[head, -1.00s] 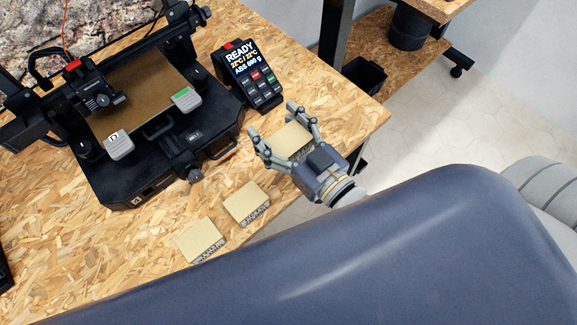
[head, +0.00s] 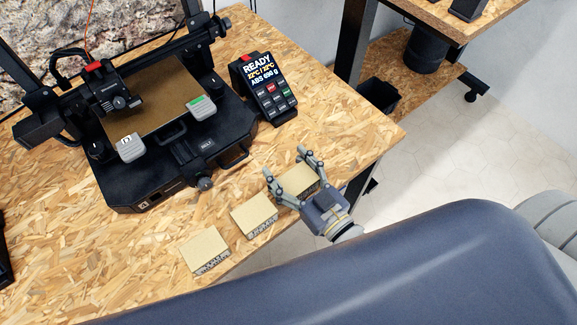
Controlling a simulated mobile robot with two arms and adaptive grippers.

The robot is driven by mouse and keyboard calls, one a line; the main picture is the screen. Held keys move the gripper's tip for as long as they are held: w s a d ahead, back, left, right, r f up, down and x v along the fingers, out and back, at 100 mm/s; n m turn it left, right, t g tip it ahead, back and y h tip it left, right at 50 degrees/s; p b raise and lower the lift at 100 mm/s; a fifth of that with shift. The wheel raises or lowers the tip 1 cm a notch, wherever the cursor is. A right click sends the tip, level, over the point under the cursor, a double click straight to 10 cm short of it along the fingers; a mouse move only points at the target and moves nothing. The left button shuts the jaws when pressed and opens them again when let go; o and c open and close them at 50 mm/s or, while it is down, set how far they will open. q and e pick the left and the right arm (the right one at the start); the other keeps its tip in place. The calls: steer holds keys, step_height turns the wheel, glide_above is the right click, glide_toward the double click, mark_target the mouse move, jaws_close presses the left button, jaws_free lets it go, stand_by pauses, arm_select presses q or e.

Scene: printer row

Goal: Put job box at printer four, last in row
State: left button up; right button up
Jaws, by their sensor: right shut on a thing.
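My right gripper (head: 293,172) has its fingers around a flat beige job box (head: 299,181) near the table's front edge, shut on it. Two similar beige boxes with printed front faces, one in the middle (head: 253,213) and one further left (head: 204,250), lie in a row along that edge. The held box is at the right end of this row, close to the middle box. A black printer (head: 190,150) stands behind the boxes, with a mark like an A on its front. Its display (head: 263,80) reads READY and ABS. My left gripper is not in view.
The chipboard table (head: 340,140) is bare to the right of the display, up to its right edge. Past that edge are a tiled floor (head: 450,150), a second table (head: 480,18) and black bins (head: 380,94) on a lower shelf.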

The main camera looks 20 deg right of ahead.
mark_target(306, 189)
steer(key=shift+f, duration=0.1)
steer(key=o, duration=0.9)
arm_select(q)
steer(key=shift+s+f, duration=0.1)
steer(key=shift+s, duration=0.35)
arm_select(e)
steer(key=shift+o, duration=0.4)
steer(key=shift+s+d, duration=0.1)
steer(key=shift+s, duration=0.15)
steer(key=p+v, duration=0.3)
steer(key=v, duration=0.8)
steer(key=shift+s, duration=0.3)
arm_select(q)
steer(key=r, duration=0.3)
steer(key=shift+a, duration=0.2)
